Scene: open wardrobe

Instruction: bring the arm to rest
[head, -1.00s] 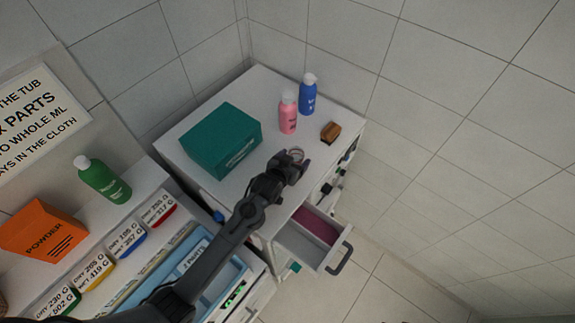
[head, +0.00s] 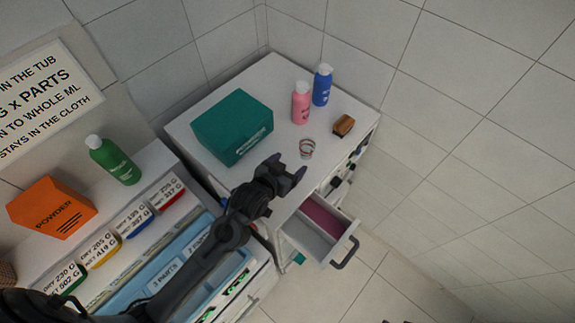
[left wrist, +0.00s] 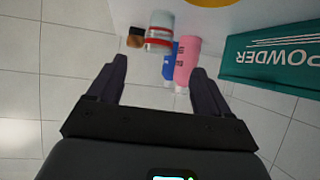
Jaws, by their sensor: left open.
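My left gripper (head: 290,172) is open and empty in the head view. It hangs over the front part of the white cabinet top (head: 262,84), above the open drawer (head: 312,238). A small clear cup with red bands (head: 307,149) stands on the cabinet top, apart from the fingers and just beyond them. In the left wrist view the banded cup (left wrist: 159,32) shows ahead of the two spread fingers (left wrist: 160,85), with nothing between them. My right gripper is not clearly visible; only a dark bit shows at the bottom edge of the head view.
A teal box (head: 233,126), a pink bottle (head: 301,103), a blue bottle (head: 322,85) and a brown brush-like block (head: 343,125) stand on the cabinet. An orange powder box (head: 52,207) and a green bottle (head: 114,160) stand on the left shelf. Floor is free at right.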

